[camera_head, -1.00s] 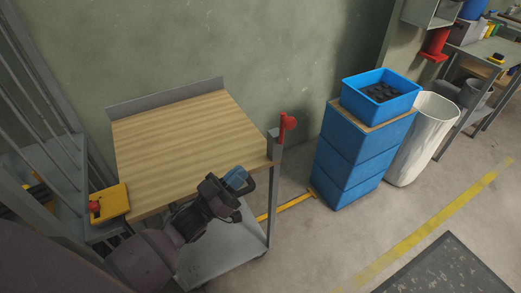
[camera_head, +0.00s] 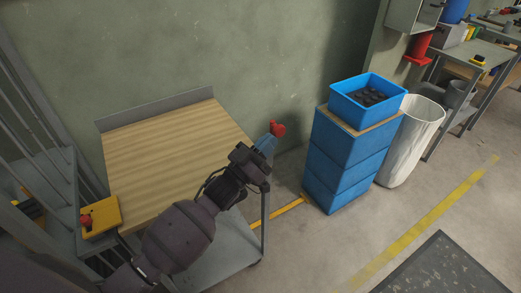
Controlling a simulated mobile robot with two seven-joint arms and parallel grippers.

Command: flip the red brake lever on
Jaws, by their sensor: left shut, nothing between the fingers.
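The red brake lever (camera_head: 277,128) is at the right corner of the wood-topped cart (camera_head: 165,150), at the top of a grey post that my gripper now mostly hides. My left gripper (camera_head: 266,147) is shut and empty, with its blue fingertips just below the red lever. I cannot tell whether the fingertips touch the lever. The left arm reaches across the cart's front edge from the lower left. My right gripper does not show.
A yellow box with a red button (camera_head: 100,217) sits at the cart's left corner. A blue stack of bins (camera_head: 342,160) with an open blue tray (camera_head: 345,102) stands to the right, beside a white bin (camera_head: 408,140). A grey wall is behind. Floor at lower right is clear around a dark mat (camera_head: 445,268).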

